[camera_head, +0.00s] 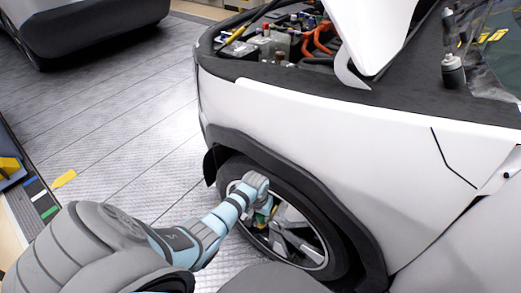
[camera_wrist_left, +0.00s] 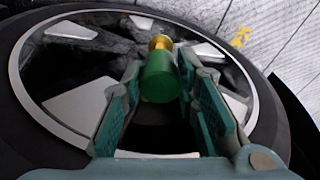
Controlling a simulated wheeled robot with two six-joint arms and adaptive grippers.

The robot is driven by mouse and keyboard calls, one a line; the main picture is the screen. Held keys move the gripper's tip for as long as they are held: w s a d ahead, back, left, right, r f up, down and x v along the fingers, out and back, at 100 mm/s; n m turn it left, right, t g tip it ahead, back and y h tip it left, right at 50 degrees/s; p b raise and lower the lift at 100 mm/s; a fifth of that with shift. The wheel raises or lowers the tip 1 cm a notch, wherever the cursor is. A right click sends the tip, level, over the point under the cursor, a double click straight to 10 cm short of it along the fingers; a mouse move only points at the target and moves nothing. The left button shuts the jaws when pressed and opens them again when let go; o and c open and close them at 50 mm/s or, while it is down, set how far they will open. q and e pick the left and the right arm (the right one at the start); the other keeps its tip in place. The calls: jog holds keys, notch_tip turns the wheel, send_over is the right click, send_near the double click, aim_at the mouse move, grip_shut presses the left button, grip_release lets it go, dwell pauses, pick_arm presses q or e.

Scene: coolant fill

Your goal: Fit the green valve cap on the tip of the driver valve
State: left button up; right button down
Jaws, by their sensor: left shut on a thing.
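My left gripper (camera_head: 264,205) is at the front wheel in the head view, in front of the spokes. In the left wrist view its two fingers (camera_wrist_left: 160,68) are closed around the green valve cap (camera_wrist_left: 160,80), a dark green cylinder. A brass piece, apparently the valve tip (camera_wrist_left: 160,42), shows just beyond the cap's far end. I cannot tell whether the cap touches it or sits over it. Some brass also shows at the cap's near lower edge. In the head view the cap is mostly hidden by the gripper. My right gripper is not in view.
The wheel (camera_head: 334,240) has a dark tyre and silver spokes (camera_wrist_left: 82,105) close around the fingers. The white car body (camera_head: 330,125) stands above it, with an open engine bay (camera_head: 275,42).

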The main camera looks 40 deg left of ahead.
aim_at(261, 220)
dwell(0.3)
pick_arm(q)
jog(key=shift+p, duration=0.65)
dwell(0.6)
jog(key=shift+f+b, duration=1.25)
jog(key=shift+f, duration=0.35)
jog(key=o, duration=0.8)
jog(key=shift+r, duration=0.1)
jog(key=r, duration=0.4)
jog(key=s+r, duration=0.1)
jog(key=r, duration=0.6)
jog(key=shift+s+d+r, duration=0.2)
jog(key=shift+s+r, duration=0.15)
jog(key=shift+s, duration=0.05)
